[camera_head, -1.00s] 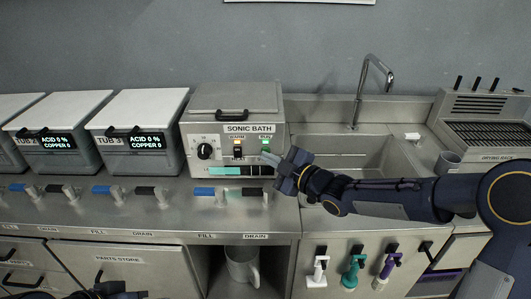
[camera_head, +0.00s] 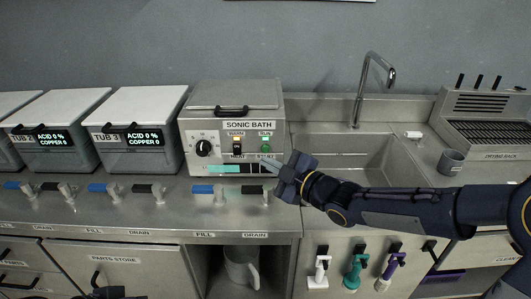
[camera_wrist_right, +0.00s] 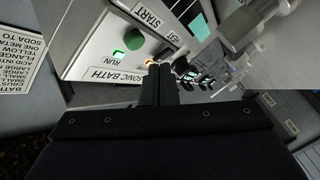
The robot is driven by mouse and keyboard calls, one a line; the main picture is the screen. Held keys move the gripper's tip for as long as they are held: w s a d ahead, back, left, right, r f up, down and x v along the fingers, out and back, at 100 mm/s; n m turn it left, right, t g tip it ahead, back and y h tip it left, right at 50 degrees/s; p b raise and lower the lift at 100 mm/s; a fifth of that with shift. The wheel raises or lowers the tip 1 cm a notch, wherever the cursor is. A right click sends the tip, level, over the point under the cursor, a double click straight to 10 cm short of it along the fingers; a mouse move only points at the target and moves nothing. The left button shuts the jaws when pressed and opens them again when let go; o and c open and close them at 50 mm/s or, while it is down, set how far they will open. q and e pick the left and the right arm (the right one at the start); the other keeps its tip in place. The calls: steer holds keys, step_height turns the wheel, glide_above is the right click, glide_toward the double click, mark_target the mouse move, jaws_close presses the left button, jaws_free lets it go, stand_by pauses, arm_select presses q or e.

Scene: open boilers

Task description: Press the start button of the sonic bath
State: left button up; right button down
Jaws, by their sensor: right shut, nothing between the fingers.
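The sonic bath (camera_head: 233,125) is a grey lidded box on the steel counter. Its front has a black dial, a heat switch (camera_head: 237,148) and the round green start button (camera_head: 265,147). The lamp marked RUN glows green and the lamp marked WARM glows yellow. My right gripper (camera_head: 268,163) is shut and empty, just below and right of the start button, and looks apart from it. In the right wrist view, the start button (camera_wrist_right: 133,40) is up and left of the closed fingertips (camera_wrist_right: 160,68). Only a dark bit of my left arm shows at the bottom edge; its fingers are hidden.
A sink (camera_head: 345,153) with a tall tap (camera_head: 373,85) lies right of the bath, under my right arm. Lidded tubs (camera_head: 137,130) stand to the left. Blue and black valve handles (camera_head: 203,189) line the counter's front. A grey cup (camera_head: 450,161) stands right of the sink.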

steer(key=s+b, duration=0.1)
steer(key=s, duration=0.2)
steer(key=shift+s, duration=0.15)
steer(key=shift+d, duration=0.1)
stand_by(0.4)
steer(key=s+d+m+h+p, duration=0.1)
steer(key=s+d+m+h, duration=0.25)
steer(key=d, duration=0.25)
steer(key=s+d+m+g+h+p, duration=0.1)
steer(key=s+d+m+h+p, duration=0.15)
steer(key=d+m, duration=0.2)
steer(key=s+d+m+h, duration=0.3)
steer(key=d, duration=0.4)
steer(key=s+f+m+g+p, duration=0.1)
steer(key=s+m+g, duration=0.1)
steer(key=s+m, duration=0.3)
steer(key=s+d+f+m+g+p, duration=0.1)
steer(key=s+m+g+p, duration=0.1)
steer(key=s, duration=1.2)
steer(key=m+g, duration=0.1)
steer(key=m, duration=0.1)
steer(key=shift+d+f+m, duration=0.3)
steer(key=shift+f+m, duration=0.1)
